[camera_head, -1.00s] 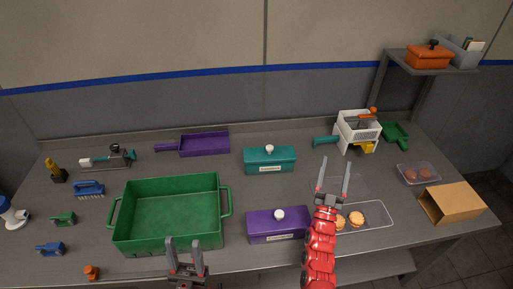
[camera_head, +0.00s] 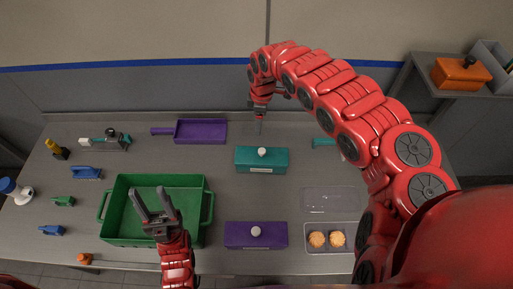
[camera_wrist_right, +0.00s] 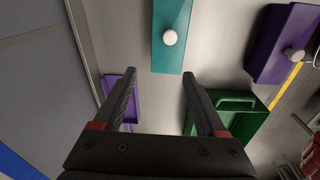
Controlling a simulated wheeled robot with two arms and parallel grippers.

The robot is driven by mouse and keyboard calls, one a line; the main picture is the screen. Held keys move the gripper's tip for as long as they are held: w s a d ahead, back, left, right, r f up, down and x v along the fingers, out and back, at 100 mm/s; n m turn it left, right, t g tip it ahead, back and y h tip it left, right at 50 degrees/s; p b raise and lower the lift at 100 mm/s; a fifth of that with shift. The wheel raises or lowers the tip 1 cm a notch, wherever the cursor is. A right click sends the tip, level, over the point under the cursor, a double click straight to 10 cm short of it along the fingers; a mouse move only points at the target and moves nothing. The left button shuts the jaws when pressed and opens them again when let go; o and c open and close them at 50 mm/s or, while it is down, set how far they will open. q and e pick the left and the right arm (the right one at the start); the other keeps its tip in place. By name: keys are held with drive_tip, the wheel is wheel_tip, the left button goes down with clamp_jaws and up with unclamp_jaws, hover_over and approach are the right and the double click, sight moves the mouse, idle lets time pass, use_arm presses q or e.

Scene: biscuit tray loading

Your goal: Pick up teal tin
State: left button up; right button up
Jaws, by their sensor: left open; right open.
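The teal tin (camera_head: 247,160) is a long box with a white knob on its lid and a pale label on its front. It stands upright mid-table, behind the purple tin (camera_head: 238,236). My right gripper (camera_head: 259,127) reaches over from the right and hangs open just behind the teal tin, apart from it. In the right wrist view the teal tin (camera_wrist_right: 170,60) lies ahead of the open, empty fingers (camera_wrist_right: 158,80), its knob near the top. My left gripper (camera_head: 148,191) is open and empty, above the green crate (camera_head: 125,187).
A purple dustpan-like tray (camera_head: 202,132) lies at the back, left of the right gripper. A clear tray (camera_head: 331,247) with two biscuits is at the front right. Small tools and brushes (camera_head: 86,173) line the left side. My right arm hides much of the table's right side.

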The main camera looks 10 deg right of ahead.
drive_tip(key=d, duration=0.1)
drive_tip(key=b, duration=0.6)
hover_over(262, 150)
drive_tip(key=shift+g+h, duration=0.3)
wheel_tip(262, 150, down, 11)
drive_tip(key=shift+r, duration=0.1)
drive_tip(key=shift+a+f+b, duration=0.1)
drive_tip(key=shift+f+b, duration=0.3)
drive_tip(key=shift+f, duration=0.1)
wheel_tip(262, 150, down, 5)
drive_tip(key=b, duration=0.3)
drive_tip(key=shift+b, duration=0.3)
drive_tip(key=shift+r, duration=0.1)
drive_tip(key=shift+c, duration=0.3)
clamp_jaws()
drive_tip(key=shift+s, duration=0.1)
